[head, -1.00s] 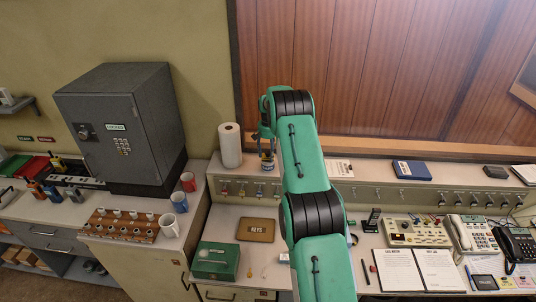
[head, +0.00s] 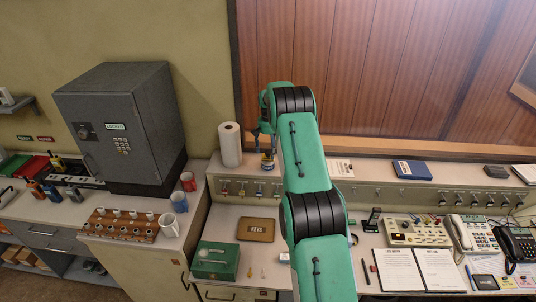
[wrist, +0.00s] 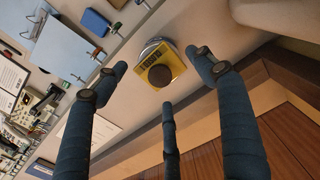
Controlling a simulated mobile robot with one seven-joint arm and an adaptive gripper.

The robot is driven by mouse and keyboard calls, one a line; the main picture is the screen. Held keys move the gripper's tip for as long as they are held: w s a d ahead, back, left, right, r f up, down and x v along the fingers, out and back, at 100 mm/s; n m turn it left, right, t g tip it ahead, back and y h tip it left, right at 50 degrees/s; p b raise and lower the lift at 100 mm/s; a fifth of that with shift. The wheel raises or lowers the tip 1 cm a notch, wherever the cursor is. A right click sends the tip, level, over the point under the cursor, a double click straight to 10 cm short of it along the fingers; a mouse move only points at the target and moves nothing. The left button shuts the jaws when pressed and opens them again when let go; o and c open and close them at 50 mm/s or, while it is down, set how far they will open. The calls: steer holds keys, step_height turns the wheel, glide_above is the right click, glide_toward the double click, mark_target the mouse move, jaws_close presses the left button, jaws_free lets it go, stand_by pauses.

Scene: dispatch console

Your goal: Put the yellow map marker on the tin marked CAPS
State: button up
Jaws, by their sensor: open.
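In the wrist view a yellow square piece (wrist: 165,68) with dark lettering and a dark round knob, apparently the map marker, lies over a round silvery tin (wrist: 150,47). It appears to rest on the tin, whose marking I cannot read. My gripper (wrist: 160,76) has its three blue-grey fingers spread around the yellow piece, with gaps showing; it is open and holds nothing. In the head view my gripper (head: 262,140) is above the ledge, just over a small tin (head: 268,165) with some yellow on top. My arm hides part of this area.
A paper towel roll (head: 230,145) stands left of the tin on the ledge. A blue book (head: 412,170) and a paper sheet (head: 340,168) lie to the right. Below are a KEYS box (head: 256,229), a green box (head: 215,261) and telephones (head: 472,235).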

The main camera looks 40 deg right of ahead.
mark_target(268, 152)
step_height(268, 152, up, 10)
steer(key=b, duration=0.1)
steer(key=shift+f, duration=0.15)
stand_by(0.5)
